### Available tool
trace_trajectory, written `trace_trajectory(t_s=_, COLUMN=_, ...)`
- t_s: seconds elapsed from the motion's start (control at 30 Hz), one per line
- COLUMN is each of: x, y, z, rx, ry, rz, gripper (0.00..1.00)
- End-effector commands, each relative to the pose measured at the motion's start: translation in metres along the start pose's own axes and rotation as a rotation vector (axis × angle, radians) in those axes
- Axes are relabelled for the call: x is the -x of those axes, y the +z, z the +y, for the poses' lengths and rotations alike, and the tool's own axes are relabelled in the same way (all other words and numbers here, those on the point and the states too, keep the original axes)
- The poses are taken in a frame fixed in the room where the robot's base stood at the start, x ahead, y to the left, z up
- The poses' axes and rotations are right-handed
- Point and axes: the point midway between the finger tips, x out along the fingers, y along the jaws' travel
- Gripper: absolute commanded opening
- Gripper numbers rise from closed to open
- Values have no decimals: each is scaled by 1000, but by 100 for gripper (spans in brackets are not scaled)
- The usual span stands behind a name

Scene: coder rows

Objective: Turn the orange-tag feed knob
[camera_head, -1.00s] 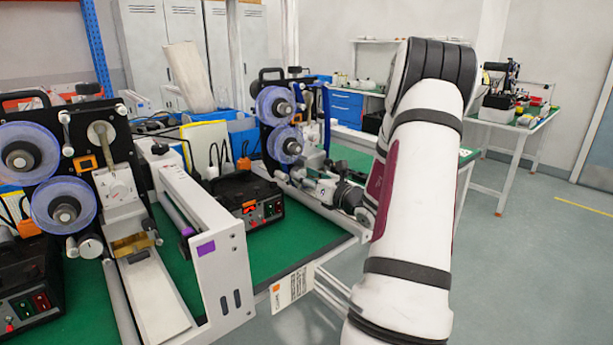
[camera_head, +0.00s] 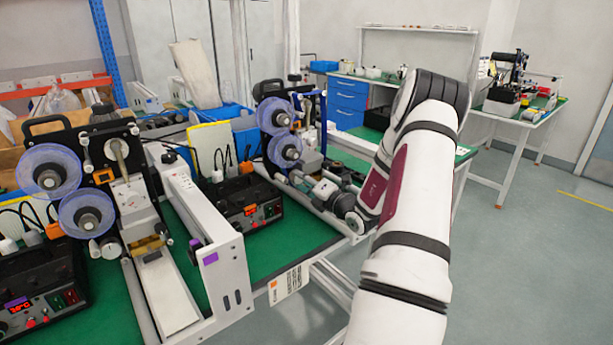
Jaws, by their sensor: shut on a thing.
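The far coder (camera_head: 277,132), with two translucent blue-purple reels, stands on the green bench. My arm reaches in from the right. My gripper (camera_head: 289,178) is at the lower front of this coder, small in view, and shut on what appears to be its feed knob. The fingers and coder parts hide the knob, so its turn angle cannot be seen.
The near coder (camera_head: 92,185) stands at left with its own reels and knob. A white conveyor frame with a purple tag (camera_head: 210,259) lies between it and the control box. Floor to the right is clear. A second table (camera_head: 515,118) stands behind.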

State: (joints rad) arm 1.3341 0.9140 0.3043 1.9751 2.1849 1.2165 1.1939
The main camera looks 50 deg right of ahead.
Motion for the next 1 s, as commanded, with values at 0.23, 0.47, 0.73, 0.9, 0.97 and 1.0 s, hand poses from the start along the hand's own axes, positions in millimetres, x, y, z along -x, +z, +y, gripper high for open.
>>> trace_trajectory(t_s=0.23, x=1, y=1, z=-1, rx=-115, ry=-3, rz=-1, gripper=7)
trace_trajectory(t_s=0.47, x=1, y=1, z=-1, rx=-159, ry=-3, rz=-1, gripper=7)
trace_trajectory(t_s=0.73, x=1, y=0, z=-2, rx=-166, ry=-4, rz=-1, gripper=7)
trace_trajectory(t_s=0.9, x=1, y=0, z=-2, rx=-165, ry=-4, rz=-1, gripper=40)
trace_trajectory(t_s=0.97, x=1, y=0, z=-2, rx=-165, ry=-4, rz=-1, gripper=53)
trace_trajectory(t_s=1.0, x=1, y=0, z=-2, rx=-165, ry=-4, rz=-1, gripper=55)
